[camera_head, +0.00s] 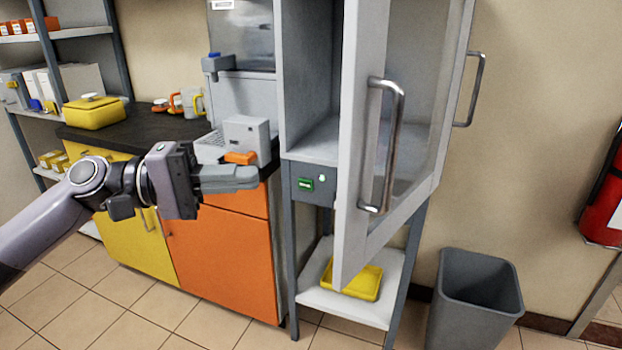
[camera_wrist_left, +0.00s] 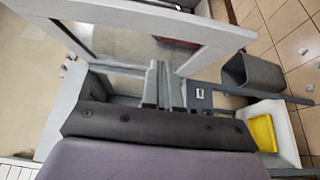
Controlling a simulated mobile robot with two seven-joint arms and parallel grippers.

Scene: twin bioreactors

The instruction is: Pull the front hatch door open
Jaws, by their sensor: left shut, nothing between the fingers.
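The front hatch door (camera_head: 360,170) is a grey frame with a clear pane. It stands swung out from the grey cabinet (camera_head: 300,90), whose inside shows to the left of the door. A curved metal handle (camera_head: 388,145) is on the door's near edge. The door frame also shows across the top of the left wrist view (camera_wrist_left: 130,15). My left gripper (camera_head: 257,178) is shut and empty, in the air left of the door and apart from its handle. Its fingers also show in the left wrist view (camera_wrist_left: 163,85). My right gripper is not in view.
A second handle (camera_head: 477,90) shows to the right of the pane. A yellow tray (camera_head: 358,280) lies on the lower shelf (camera_head: 345,307). A grey bin (camera_head: 470,300) stands at right. Yellow and orange cupboards (camera_head: 225,260) under a dark counter are at left.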

